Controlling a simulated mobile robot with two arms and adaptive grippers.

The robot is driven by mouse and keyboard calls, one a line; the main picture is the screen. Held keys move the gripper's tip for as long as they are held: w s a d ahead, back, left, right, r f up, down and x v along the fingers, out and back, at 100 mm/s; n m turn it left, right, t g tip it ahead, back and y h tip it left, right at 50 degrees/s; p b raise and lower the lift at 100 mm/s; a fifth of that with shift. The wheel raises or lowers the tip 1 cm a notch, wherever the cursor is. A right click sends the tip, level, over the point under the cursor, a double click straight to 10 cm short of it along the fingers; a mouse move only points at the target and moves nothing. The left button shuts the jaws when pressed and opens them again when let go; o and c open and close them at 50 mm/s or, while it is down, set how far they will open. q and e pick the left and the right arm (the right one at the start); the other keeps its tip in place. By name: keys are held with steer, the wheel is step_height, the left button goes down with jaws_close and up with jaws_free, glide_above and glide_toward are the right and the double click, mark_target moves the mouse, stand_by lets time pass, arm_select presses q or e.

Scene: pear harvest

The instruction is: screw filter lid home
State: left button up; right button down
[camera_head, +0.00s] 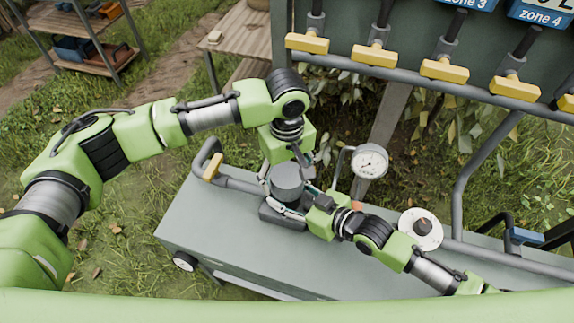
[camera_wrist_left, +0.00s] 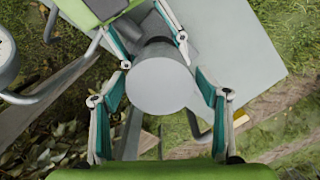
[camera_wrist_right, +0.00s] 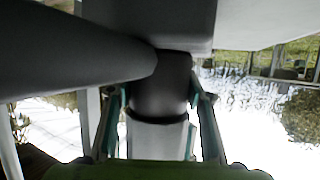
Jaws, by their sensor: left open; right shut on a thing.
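The filter lid (camera_head: 287,172) is a grey round cap on the dark filter housing (camera_head: 289,190), which stands upright on the bench. In the left wrist view the lid (camera_wrist_left: 160,82) shows its flat top. My left gripper (camera_head: 290,165) is above it, open, with its fingers (camera_wrist_left: 161,95) apart on either side of the lid. My right gripper (camera_head: 289,208) comes in low from the right and is shut on the filter housing. In the right wrist view its fingers (camera_wrist_right: 158,108) flank a dark cylinder. Whether the lid's thread is engaged is hidden.
The grey-green bench top (camera_head: 215,225) has bare room at the left. A pressure gauge (camera_head: 370,161) and a white round dial (camera_head: 421,229) stand to the right. Pipe rails (camera_head: 240,183) run behind, below yellow valve handles (camera_head: 374,55).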

arm_select(q)
steer(key=shift+f, duration=1)
arm_select(e)
steer(key=shift+r, duration=0.1)
